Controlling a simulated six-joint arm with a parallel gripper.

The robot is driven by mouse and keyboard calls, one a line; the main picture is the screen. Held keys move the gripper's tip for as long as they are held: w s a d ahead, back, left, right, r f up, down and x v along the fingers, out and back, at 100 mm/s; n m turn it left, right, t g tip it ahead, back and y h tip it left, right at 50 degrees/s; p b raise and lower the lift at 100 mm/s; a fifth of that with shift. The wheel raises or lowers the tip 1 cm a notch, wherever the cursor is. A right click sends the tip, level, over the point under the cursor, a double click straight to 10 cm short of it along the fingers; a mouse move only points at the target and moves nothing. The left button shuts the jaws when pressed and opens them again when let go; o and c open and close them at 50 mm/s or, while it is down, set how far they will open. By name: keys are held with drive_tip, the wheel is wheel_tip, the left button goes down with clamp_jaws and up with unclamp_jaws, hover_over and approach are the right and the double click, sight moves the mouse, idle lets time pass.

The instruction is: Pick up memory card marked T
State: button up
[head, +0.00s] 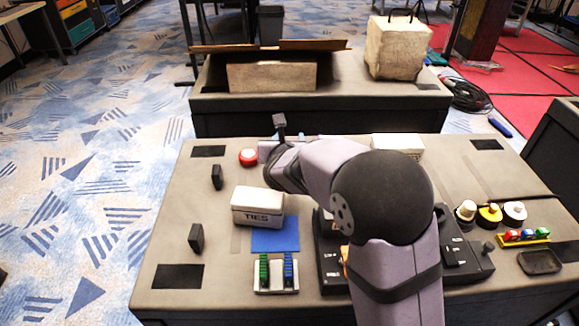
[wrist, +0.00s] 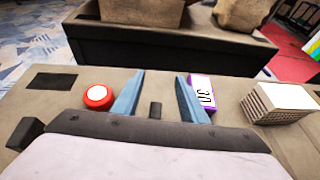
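No letter T is readable on any card, so I cannot tell which thing is the memory card. A pale holder (head: 276,291) at the front of the table bears a green upright piece (head: 264,270) and a blue upright piece (head: 288,268); their markings are too small to read. My gripper (wrist: 158,76) shows two blue fingers spread apart in the wrist view. A small dark block (wrist: 155,110) shows between them; I cannot tell whether it lies on the table.
A red button (wrist: 98,97) and a purple box (wrist: 201,88) flank the fingers. A white box marked TIES (head: 257,207), a blue pad (head: 276,236) and two black blocks (head: 217,176) are left of my arm. A black console (head: 468,262) and several knobs are right.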

drive_tip(key=shift+f+b, duration=0.4)
drive_tip(key=shift+f, duration=1.55)
wheel_tip(320, 180, down, 2)
drive_tip(key=shift+f, duration=0.25)
drive_tip(key=shift+x, duration=0.9)
drive_tip(key=shift+w+d+f, duration=0.1)
drive_tip(key=shift+w+f, duration=0.05)
drive_tip(key=shift+w, duration=0.35)
clamp_jaws()
